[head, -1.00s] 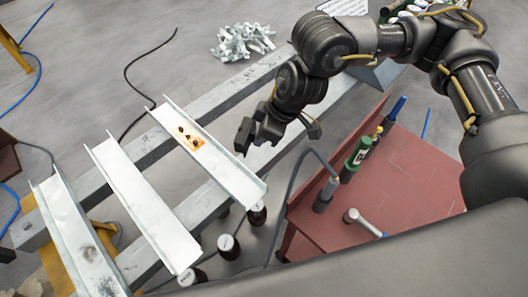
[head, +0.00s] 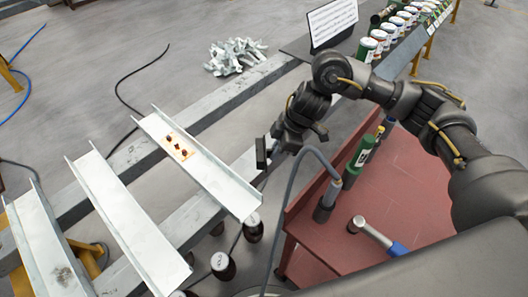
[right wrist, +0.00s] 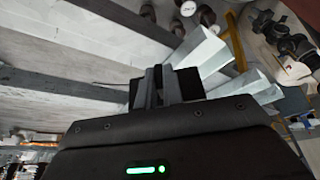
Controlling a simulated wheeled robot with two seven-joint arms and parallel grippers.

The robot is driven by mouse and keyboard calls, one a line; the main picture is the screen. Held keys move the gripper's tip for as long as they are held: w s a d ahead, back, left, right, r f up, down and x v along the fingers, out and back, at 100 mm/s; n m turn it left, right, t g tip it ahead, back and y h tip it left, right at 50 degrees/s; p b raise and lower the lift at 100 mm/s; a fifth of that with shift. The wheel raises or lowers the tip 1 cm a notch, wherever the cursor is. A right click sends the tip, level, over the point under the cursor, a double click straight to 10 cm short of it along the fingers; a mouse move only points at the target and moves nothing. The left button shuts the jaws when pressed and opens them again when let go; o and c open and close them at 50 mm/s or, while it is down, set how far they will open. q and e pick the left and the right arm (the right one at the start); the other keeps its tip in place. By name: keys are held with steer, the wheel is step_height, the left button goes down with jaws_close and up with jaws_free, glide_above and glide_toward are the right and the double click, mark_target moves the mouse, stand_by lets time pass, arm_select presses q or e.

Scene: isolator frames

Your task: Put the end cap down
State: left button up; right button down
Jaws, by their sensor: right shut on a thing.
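My right gripper (head: 268,152) is above the gap between the rails, just right of the nearest steel channel (head: 222,184). In the right wrist view its fingers (right wrist: 163,88) are close together around a thin grey piece (right wrist: 158,80). I take this piece to be the end cap; mostly the fingers hide it, and its shape cannot be told. It seems held clear of the channel and the rails. My left gripper is not in view.
Two more channels, the middle one (head: 130,222) and the left one (head: 45,245), lie across grey rails (head: 240,87). A pile of metal pieces (head: 235,57) lies behind. Dark cans stand below.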

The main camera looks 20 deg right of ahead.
steer(key=w+f, duration=0.2)
steer(key=w, duration=0.1)
steer(key=w+f, duration=0.5)
steer(key=w, duration=0.1)
steer(key=shift+a+f, duration=0.1)
steer(key=shift+f, duration=0.15)
steer(key=shift+w+f, duration=0.3)
steer(key=shift+f, duration=1.5)
steer(key=shift+f, duration=0.1)
steer(key=c, duration=1.9)
jaws_free()
steer(key=shift+c, duration=0.2)
steer(key=o, duration=0.4)
